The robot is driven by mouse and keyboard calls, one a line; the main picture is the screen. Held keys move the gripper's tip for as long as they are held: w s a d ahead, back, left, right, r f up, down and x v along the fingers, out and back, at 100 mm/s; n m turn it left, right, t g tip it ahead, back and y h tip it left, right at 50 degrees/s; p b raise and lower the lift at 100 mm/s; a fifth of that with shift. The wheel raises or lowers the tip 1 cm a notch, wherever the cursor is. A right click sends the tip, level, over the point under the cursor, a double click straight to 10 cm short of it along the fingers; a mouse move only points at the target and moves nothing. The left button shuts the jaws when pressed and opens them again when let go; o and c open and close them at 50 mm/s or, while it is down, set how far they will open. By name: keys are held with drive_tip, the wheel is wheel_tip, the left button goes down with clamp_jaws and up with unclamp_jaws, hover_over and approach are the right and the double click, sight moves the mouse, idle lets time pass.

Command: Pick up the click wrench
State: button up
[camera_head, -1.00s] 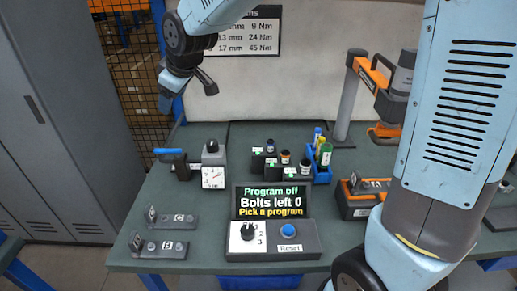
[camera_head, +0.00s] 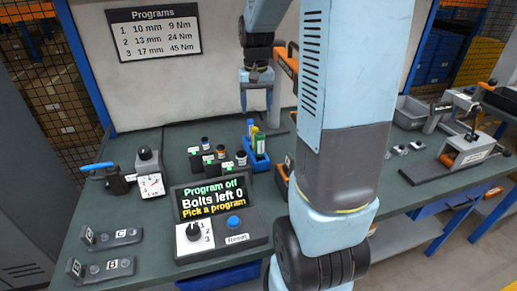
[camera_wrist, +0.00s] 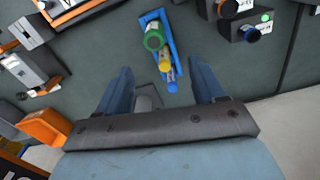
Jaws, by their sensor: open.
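I cannot pick out the click wrench for certain. A dark tool with an orange end (camera_head: 490,88) shows at the right edge of the head view, too small to identify. A dark piece with a blue lever (camera_head: 97,167) stands at the bench's left end. My gripper (camera_head: 257,95) is open and empty, above the back of the bench. In the wrist view my gripper (camera_wrist: 160,78) points down, with a narrow blue tray (camera_wrist: 170,40) of green, yellow and blue capped items below and ahead of its fingers. The tray (camera_head: 260,163) also shows in the head view.
A program display (camera_head: 210,198) and a button box (camera_head: 233,222) stand at the bench front. Several dark blocks with small cylinders (camera_head: 220,158) are left of the tray. My arm hides the bench middle. A bench with a clamp-like fixture (camera_head: 468,150) is at right.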

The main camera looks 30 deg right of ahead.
sight(260, 134)
wheel_tip(260, 134, down, 8)
drive_tip(key=shift+s+d+f, duration=0.1)
drive_tip(key=shift+f, duration=0.15)
drive_tip(key=f, duration=0.3)
drive_tip(key=shift+s+d+f, duration=0.15)
drive_tip(key=shift+d+f, duration=0.25)
drive_tip(key=shift+f, duration=0.7)
drive_tip(key=c, duration=1.1)
drive_tip(key=shift+c, duration=0.2)
drive_tip(key=shift+r, duration=0.15)
